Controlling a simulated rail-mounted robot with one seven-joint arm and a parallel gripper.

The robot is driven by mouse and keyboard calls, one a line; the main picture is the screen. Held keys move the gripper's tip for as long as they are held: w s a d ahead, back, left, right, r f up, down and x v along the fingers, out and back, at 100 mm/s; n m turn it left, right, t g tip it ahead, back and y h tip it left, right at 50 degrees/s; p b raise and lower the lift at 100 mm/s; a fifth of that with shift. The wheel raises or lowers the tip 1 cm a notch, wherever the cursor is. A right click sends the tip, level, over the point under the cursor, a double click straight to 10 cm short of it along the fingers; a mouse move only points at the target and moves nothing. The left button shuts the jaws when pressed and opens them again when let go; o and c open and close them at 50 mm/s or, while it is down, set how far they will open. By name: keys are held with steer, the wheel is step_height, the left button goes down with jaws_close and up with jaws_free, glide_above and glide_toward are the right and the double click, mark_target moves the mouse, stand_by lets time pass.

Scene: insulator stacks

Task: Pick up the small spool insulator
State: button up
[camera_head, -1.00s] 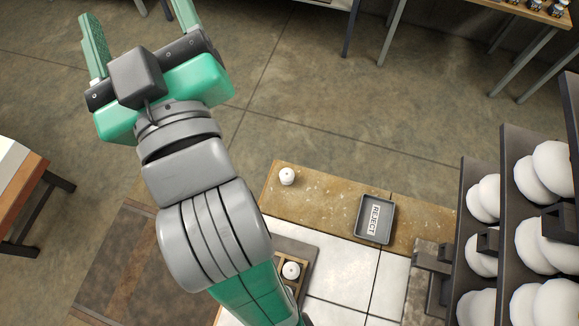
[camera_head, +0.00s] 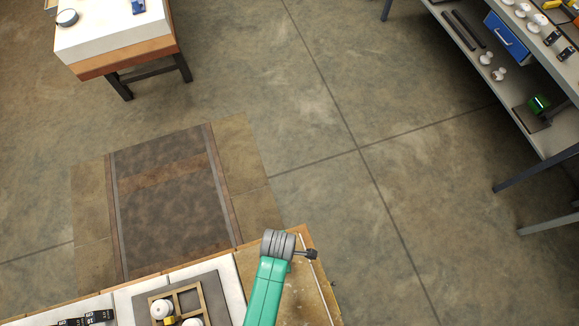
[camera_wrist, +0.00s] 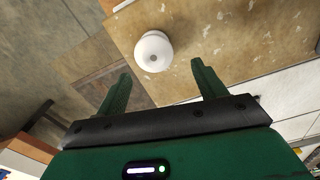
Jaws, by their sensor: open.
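The small spool insulator (camera_wrist: 153,51) shows in the wrist view as a white, round piece with a dark centre hole. It stands on a worn tan board (camera_wrist: 240,25). My gripper (camera_wrist: 160,70) is open, its two green fingers apart and empty. The insulator appears beyond the fingertips, roughly between them and nearer the left finger; the exact gap cannot be told. In the head view neither my gripper nor this insulator can be made out; the tan board (camera_head: 318,285) shows at the bottom, partly behind my arm.
A wooden divided tray (camera_head: 190,300) with white insulators lies on the bench left of my arm. A white-topped table (camera_head: 110,35) stands at the upper left, a shelf unit (camera_head: 465,35) at the upper right. The floor between is open.

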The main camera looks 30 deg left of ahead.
steer(key=f, duration=0.4)
steer(key=w+f+b, duration=0.1)
steer(key=f, duration=0.2)
steer(key=shift+r, duration=0.1)
steer(key=c, duration=1)
steer(key=shift+r, duration=0.6)
step_height(320, 180, up, 2)
steer(key=shift+r+p, duration=0.25)
steer(key=shift+p, duration=0.1)
steer(key=s+a, duration=0.1)
steer(key=s, duration=0.4)
steer(key=s+a+r, duration=0.1)
steer(key=s+a, duration=0.1)
steer(key=s, duration=0.3)
steer(key=s+a, duration=0.2)
steer(key=s, duration=0.3)
steer(key=shift+s+a+r, duration=0.1)
steer(key=shift+r, duration=0.05)
